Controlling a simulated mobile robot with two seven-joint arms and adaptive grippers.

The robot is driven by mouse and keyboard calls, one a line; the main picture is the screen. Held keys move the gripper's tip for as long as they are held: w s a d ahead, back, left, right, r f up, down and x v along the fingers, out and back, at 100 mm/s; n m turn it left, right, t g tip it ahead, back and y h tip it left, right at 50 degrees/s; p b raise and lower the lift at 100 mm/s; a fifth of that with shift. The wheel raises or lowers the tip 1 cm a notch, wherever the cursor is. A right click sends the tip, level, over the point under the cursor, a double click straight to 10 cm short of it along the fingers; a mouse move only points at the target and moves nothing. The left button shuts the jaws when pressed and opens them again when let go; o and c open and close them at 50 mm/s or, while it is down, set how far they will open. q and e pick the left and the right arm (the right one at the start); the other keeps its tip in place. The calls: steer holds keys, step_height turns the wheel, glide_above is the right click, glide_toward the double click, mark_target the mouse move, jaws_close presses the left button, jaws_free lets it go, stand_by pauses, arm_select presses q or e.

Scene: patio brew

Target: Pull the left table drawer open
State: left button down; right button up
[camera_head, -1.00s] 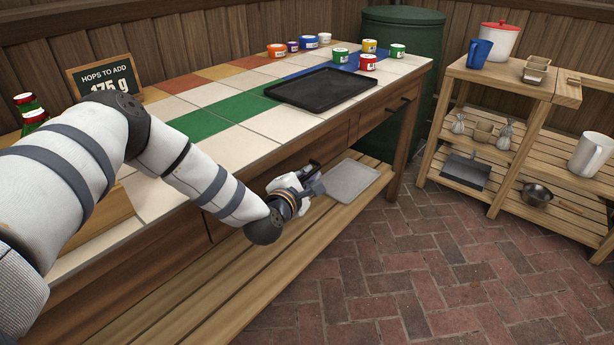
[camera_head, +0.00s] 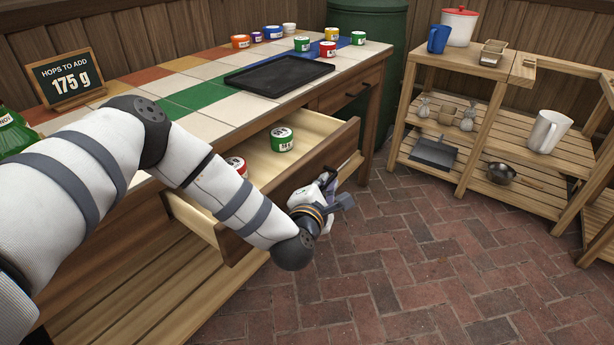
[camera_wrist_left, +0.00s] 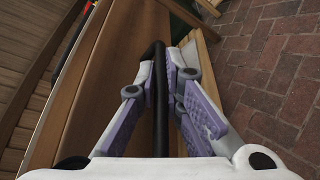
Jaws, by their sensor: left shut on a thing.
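The left table drawer (camera_head: 302,158) is pulled well out from the tiled table, with its inside showing. My left gripper (camera_head: 328,186) is at the drawer's front. In the left wrist view its fingers (camera_wrist_left: 170,105) are closed around the dark bar handle (camera_wrist_left: 159,80), which runs along the wooden drawer front (camera_wrist_left: 115,70). My right gripper is in neither view.
The tabletop holds a black tray (camera_head: 280,75), several coloured tubs at the back and a hops sign (camera_head: 68,78) reading 175 g. A slatted shelf unit (camera_head: 470,130) with jugs and pans stands at the right. The brick floor (camera_head: 430,250) between is clear.

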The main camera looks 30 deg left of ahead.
arm_select(q)
steer(key=s+d, duration=0.1)
steer(key=d, duration=1)
steer(key=shift+d+b, duration=0.25)
steer(key=shift+b, duration=0.05)
steer(key=shift+f, duration=0.1)
steer(key=c, duration=1.7)
jaws_free()
steer(key=v, duration=1.2)
